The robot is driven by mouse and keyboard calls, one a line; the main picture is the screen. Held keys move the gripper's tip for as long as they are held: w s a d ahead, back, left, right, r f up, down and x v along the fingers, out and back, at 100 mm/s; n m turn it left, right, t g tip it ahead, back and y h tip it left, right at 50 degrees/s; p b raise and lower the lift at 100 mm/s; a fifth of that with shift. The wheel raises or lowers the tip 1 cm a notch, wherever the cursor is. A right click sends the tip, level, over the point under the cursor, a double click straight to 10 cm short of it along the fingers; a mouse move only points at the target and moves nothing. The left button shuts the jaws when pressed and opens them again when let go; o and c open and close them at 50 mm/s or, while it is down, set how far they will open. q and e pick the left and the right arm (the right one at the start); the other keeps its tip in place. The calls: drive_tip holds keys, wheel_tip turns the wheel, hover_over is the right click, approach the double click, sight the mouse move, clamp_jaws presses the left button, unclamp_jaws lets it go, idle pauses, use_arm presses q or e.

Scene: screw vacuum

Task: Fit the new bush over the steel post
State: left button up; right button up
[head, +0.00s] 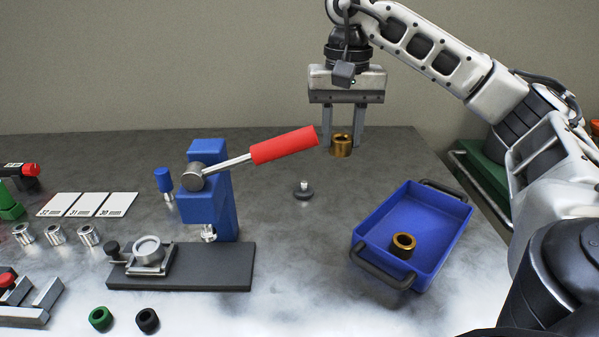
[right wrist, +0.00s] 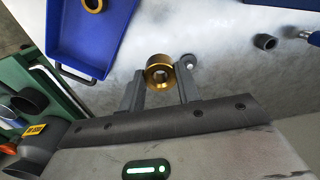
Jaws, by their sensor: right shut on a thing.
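My right gripper (head: 342,143) is shut on a brass bush (head: 341,150) and holds it above the back of the table. In the right wrist view the bush (right wrist: 157,66) sits between the two fingertips (right wrist: 160,88), its hole visible. The steel post (head: 304,184) is a short pin on a dark round base, standing on the table to the left of the held bush and nearer the front. The bush is apart from the post. A round grey thing beside the bush in the right wrist view (right wrist: 189,61) looks like the post. My left gripper is not in view.
A blue tray (head: 455,236) holds another brass bush (head: 403,243) on the right. A blue press (head: 226,205) with a red lever handle (head: 284,146) stands left of the post, the handle reaching toward my right gripper. The table between post and tray is clear.

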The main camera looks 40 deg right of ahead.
drive_tip(key=w+f, duration=0.2)
drive_tip(key=w, duration=0.3)
hover_over(304, 182)
drive_tip(key=f, duration=0.5)
drive_tip(key=shift+s+f+p, duration=0.1)
drive_tip(key=shift+s+p, duration=0.15)
drive_tip(key=shift+p, duration=0.05)
drive_tip(key=f, duration=0.3)
drive_tip(key=shift+w+d+f, duration=0.1)
drive_tip(key=shift+w+f, duration=0.05)
drive_tip(key=shift+w, duration=0.15)
drive_tip(key=shift+f, duration=0.3)
drive_tip(key=shift+f, duration=0.35)
drive_tip(key=o, duration=1.1)
drive_tip(key=shift+c, duration=0.2)
